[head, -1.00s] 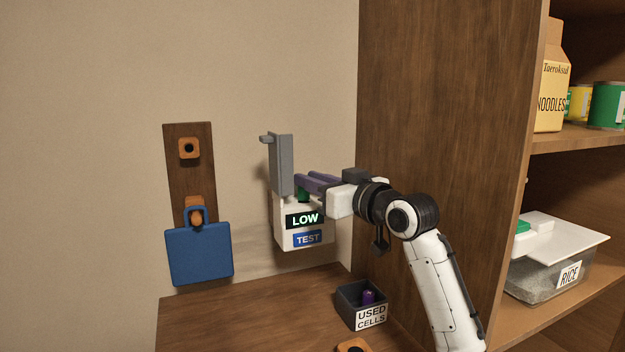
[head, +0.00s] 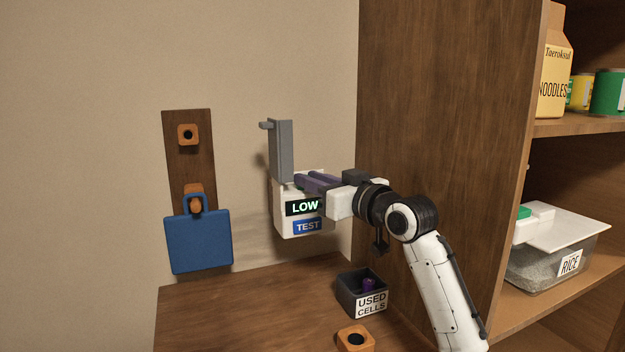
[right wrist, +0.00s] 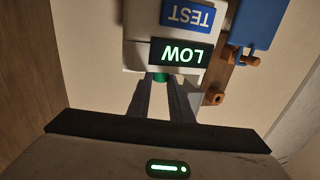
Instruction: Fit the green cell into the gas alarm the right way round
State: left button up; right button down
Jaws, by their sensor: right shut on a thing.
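The gas alarm (head: 285,226) is a white box on the wall with a lit LOW display and a blue TEST label. Its grey lid (head: 282,150) stands up, open. My right gripper (head: 301,182) is at the top of the alarm, its purple fingers pointing in from the right. In the right wrist view the fingers are shut on the green cell (right wrist: 160,77), of which a small piece shows at the alarm's edge. The rest of the cell is hidden, so I cannot tell how deep it sits or which way round it is. My left gripper is not in view.
A USED CELLS box (head: 361,290) with a purple cell (head: 368,285) stands on the wooden counter (head: 240,310). An orange block with a hole (head: 356,339) is near the front. A blue bag-shaped thing (head: 198,243) hangs on the left. A tall cabinet side (head: 440,100) bounds the right.

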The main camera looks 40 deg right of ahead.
jog(key=shift+f, duration=0.4)
jog(key=c, duration=1.5)
grip_release()
jog(key=shift+r, duration=0.1)
pick_arm(q)
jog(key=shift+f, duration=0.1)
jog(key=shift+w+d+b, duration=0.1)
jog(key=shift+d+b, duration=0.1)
jog(key=shift+b, duration=0.35)
pick_arm(e)
jog(key=s, duration=1)
jog(key=shift+s+d, duration=0.15)
